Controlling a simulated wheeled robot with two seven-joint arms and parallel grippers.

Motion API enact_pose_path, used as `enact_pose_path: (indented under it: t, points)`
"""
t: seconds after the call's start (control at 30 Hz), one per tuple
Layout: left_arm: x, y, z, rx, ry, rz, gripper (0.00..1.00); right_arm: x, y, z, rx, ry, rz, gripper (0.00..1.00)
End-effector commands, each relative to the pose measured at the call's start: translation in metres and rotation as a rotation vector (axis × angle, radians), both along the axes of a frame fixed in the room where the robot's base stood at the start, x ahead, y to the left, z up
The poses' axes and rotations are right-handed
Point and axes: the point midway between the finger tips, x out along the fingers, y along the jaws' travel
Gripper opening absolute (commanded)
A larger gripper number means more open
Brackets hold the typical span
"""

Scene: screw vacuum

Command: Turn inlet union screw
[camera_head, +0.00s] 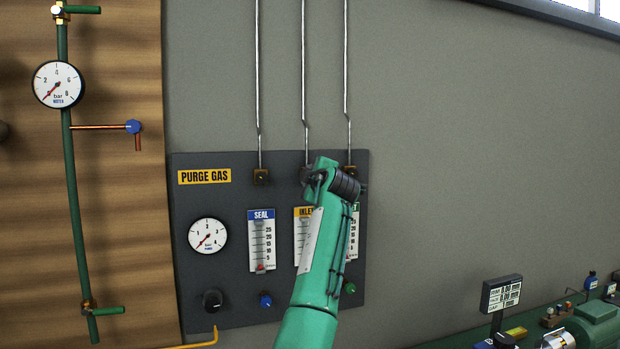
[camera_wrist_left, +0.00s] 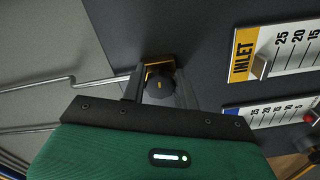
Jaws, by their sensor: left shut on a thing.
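The inlet union screw (camera_wrist_left: 162,90) shows in the left wrist view as a dark, ribbed round knob against a brass fitting (camera_wrist_left: 158,66), beside the INLET flowmeter. My left gripper (camera_wrist_left: 157,92) is shut on it, with one finger on each side. In the head view my left gripper (camera_head: 309,178) is at the top of the dark panel, where the middle steel tube comes down. My green arm hides that union and part of the INLET flowmeter (camera_head: 302,225). My right gripper is not in view.
The purge gas panel (camera_head: 185,275) carries a SEAL flowmeter (camera_head: 261,240), a pressure gauge (camera_head: 208,235) and a black knob (camera_head: 212,300). Brass unions (camera_head: 261,176) sit on both sides of the middle one. Thin steel tubes (camera_head: 303,75) run up the grey wall. A motor (camera_head: 595,325) stands lower right.

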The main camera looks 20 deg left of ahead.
Motion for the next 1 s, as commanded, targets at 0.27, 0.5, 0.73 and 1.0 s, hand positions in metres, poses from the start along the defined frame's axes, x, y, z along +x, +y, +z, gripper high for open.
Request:
enact_pose_path:
  t: [0.27, 0.5, 0.73, 1.0]
  points:
    - [-0.0007, 0.0004, 0.0049, -0.214, -0.154, -0.002, 0.07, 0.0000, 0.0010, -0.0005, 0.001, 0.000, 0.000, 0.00]
    - [-0.0010, 0.0004, 0.0062, -0.399, -0.280, -0.002, 0.07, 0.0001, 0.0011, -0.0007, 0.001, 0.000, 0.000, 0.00]
    - [-0.0012, 0.0011, 0.0071, -0.555, -0.386, -0.003, 0.07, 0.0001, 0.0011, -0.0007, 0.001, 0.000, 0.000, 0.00]
    - [-0.0014, 0.0012, 0.0081, -0.676, -0.470, -0.004, 0.07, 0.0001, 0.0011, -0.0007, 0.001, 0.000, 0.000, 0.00]
